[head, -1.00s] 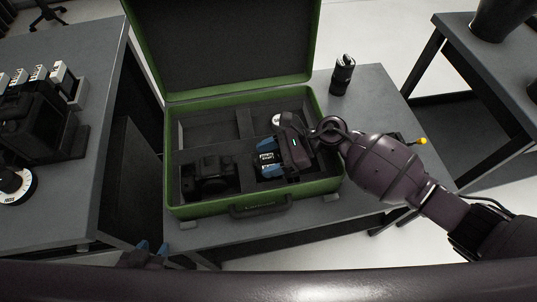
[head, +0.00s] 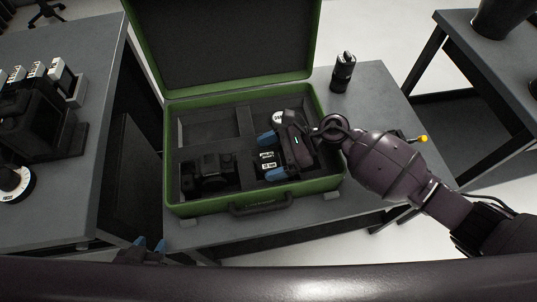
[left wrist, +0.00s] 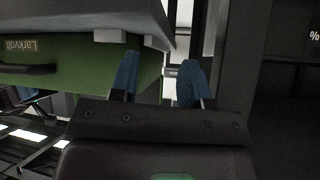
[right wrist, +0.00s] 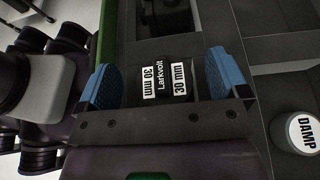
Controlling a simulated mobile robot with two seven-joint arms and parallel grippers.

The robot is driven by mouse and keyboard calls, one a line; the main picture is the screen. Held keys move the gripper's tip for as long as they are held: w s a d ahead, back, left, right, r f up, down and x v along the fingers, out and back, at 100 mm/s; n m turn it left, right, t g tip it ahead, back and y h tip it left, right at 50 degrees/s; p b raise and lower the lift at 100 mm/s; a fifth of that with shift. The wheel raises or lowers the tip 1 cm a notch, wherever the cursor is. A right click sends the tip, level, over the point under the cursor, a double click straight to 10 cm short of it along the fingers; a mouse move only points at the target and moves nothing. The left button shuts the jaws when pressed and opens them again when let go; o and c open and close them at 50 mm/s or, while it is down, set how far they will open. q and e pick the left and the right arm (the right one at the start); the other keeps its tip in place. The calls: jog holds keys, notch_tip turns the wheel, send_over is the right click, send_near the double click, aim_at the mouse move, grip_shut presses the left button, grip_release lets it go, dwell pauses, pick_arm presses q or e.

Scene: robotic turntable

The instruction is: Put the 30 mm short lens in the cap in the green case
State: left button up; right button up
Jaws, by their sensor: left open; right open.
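The short black lens (head: 267,163) with white "30 mm" labels sits in the front right compartment of the open green case (head: 245,205). In the right wrist view the lens (right wrist: 165,80) lies between the two blue fingertips, with a gap on each side. My right gripper (head: 271,156) is open, reaching down into the case around the lens. How the lens sits in its cap is not clear. My left gripper (head: 150,245) is open and empty, low in front of the case; its fingers also show in the left wrist view (left wrist: 158,82).
A white-topped round item marked "DAMP" (right wrist: 305,133) sits in the back right compartment. A black camera (head: 210,172) fills the front left one; the back left one looks empty. The lid (head: 225,45) stands open.

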pick_arm(q)
jog(key=shift+w+d+r, duration=0.1)
jog(key=shift+w+r, duration=0.1)
jog(key=shift+w, duration=0.15)
pick_arm(e)
jog(key=v, duration=1)
jog(key=shift+w+d+r, duration=0.1)
jog(key=shift+d, duration=0.05)
